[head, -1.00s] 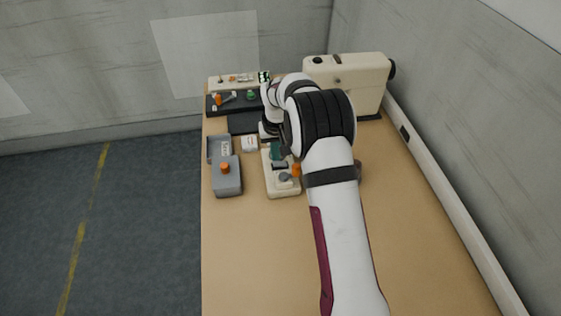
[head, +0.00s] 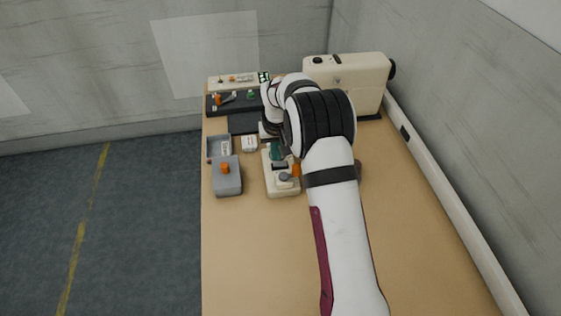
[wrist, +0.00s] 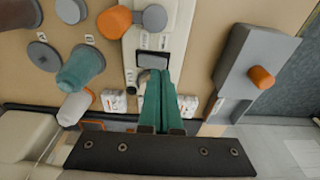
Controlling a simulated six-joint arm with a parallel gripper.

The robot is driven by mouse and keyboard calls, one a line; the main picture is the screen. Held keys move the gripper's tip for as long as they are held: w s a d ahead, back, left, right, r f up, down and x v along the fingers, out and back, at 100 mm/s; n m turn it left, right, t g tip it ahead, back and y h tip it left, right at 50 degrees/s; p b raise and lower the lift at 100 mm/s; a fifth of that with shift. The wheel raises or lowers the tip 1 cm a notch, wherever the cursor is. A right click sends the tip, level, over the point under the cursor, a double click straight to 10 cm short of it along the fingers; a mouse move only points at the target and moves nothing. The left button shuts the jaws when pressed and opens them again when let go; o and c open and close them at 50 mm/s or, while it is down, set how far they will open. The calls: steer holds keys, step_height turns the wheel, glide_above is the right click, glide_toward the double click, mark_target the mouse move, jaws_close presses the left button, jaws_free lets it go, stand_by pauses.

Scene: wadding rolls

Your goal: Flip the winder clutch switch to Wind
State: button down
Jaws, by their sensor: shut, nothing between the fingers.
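The cream winder unit (head: 272,186) stands in the middle of the table. It carries a grey disc (wrist: 155,18) with an orange piece (wrist: 114,22) beside it. A dark rocker switch (wrist: 153,60) sits on its top, with small labels next to it too small to read. My gripper (wrist: 152,74) has teal fingers, shut and empty. In the wrist view the fingertips are right at the switch and overlap its lower edge; I cannot tell whether they touch it. Part of the switch is hidden by the fingers. In the head view my arm covers part of the winder.
A grey box with an orange knob (wrist: 262,77) stands beside the winder. A teal spool (wrist: 80,68) and grey discs lie on its other side. A cream machine (head: 345,85) stands at the back right. The table's front (head: 260,260) is clear.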

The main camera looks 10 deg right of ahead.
mark_target(276, 164)
steer(key=shift+f, duration=0.9)
stand_by(0.7)
step_height(276, 164, up, 7)
steer(key=shift+f, duration=0.15)
stand_by(0.4)
steer(key=s+r+m, duration=0.2)
steer(key=s+r, duration=0.9)
steer(key=s, duration=0.5)
steer(key=s+a+m+g+y, duration=0.1)
steer(key=s+a+m+g, duration=0.1)
steer(key=s, duration=2.2)
steer(key=shift+f+m+y, duration=0.4)
steer(key=shift+m, duration=0.4)
